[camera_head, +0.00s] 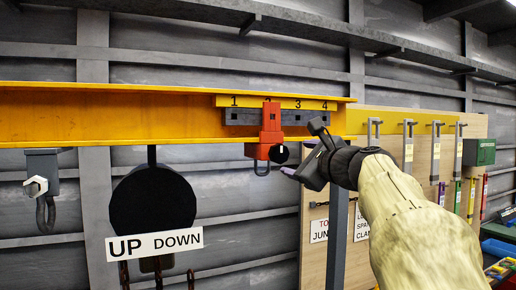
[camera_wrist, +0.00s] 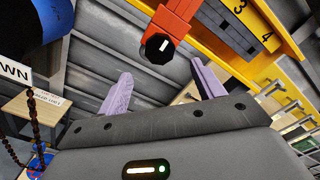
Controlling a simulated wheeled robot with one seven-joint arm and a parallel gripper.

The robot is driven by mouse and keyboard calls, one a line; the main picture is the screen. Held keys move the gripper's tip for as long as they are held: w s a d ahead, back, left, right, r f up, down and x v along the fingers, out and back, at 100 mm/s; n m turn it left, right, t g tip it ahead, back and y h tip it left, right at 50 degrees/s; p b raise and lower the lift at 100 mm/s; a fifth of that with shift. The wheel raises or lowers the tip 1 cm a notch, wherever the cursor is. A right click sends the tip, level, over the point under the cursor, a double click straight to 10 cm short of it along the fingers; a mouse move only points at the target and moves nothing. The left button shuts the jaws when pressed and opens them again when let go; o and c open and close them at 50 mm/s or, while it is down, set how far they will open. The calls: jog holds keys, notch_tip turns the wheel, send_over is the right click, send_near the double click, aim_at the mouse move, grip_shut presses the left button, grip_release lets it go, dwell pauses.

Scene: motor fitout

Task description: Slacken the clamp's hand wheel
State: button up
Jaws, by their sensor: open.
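A red clamp (camera_head: 270,130) hangs on the yellow beam (camera_head: 180,112), in front of the numbered strip, between marks 1 and 3. A loop hangs below it. Its black hand wheel (camera_head: 279,154) is at the lower right of the clamp body. In the wrist view the wheel (camera_wrist: 159,49) faces me, with a small white mark, below the red clamp arm (camera_wrist: 178,18). My gripper (camera_wrist: 160,76) is open and empty, its two pale fingers apart below the wheel, one on each side. In the head view my gripper (camera_head: 292,172) is just right of and below the wheel, apart from it.
A grey clamp with a pale hex nut (camera_head: 37,187) hangs at the beam's left. A black round hoist (camera_head: 152,210) with chains and an UP DOWN sign (camera_head: 154,244) hangs below the beam. A wooden board (camera_head: 400,150) with hanging tools stands behind my arm on the right.

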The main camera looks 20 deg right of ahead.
aim_at(281, 155)
jog(key=w+p, duration=0.3)
jog(key=w, duration=0.5)
jog(key=shift+w+a+r+p, duration=0.1)
jog(key=shift+w+a+p, duration=0.05)
jog(key=shift+w+p, duration=0.25)
jog(key=shift+w, duration=0.55)
jog(key=c, duration=1)
